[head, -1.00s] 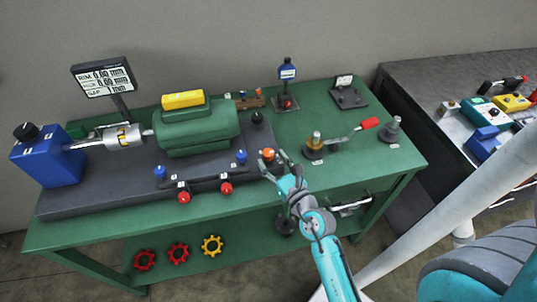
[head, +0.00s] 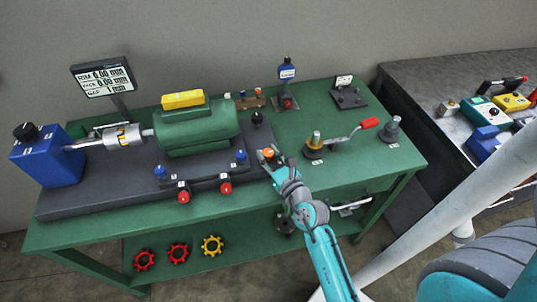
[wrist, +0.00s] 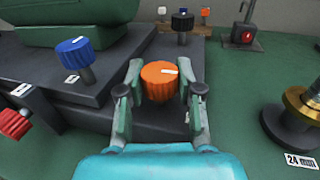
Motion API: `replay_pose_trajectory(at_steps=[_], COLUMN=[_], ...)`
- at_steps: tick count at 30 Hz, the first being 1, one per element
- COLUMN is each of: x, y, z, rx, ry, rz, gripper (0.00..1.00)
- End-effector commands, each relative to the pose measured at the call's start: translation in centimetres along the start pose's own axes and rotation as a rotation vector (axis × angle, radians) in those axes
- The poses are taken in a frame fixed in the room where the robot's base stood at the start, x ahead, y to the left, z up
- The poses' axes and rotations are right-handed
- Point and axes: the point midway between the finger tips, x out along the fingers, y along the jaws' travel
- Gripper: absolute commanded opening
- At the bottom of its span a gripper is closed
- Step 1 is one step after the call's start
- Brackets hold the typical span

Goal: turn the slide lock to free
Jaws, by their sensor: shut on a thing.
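An orange ribbed knob (head: 267,153) with a white pointer mark stands at the right front end of the dark machine base; in the wrist view (wrist: 160,82) it sits between my fingers. My gripper (head: 270,161) is shut on it from the front, one finger on each side. The white mark on its top points to the right in the wrist view. Any label for its positions is hidden by my gripper.
A blue knob (wrist: 85,58) and a red knob (wrist: 14,124) stand to the left. A black knob (wrist: 182,22) is behind. A brass post (head: 316,139) with a red-handled crank (head: 368,124) stands to the right. Green bench top (wrist: 240,120) lies clear between.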

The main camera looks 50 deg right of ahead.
Motion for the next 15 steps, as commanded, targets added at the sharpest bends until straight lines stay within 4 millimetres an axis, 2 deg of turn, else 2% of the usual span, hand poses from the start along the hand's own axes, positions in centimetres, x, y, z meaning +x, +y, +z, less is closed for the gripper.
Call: replay_pose_trajectory(at_steps=[15], x=[0.04], y=[-0.12], z=[0.04], rx=[0.002], ry=[-0.001], rz=[0.071], gripper=[0.00])
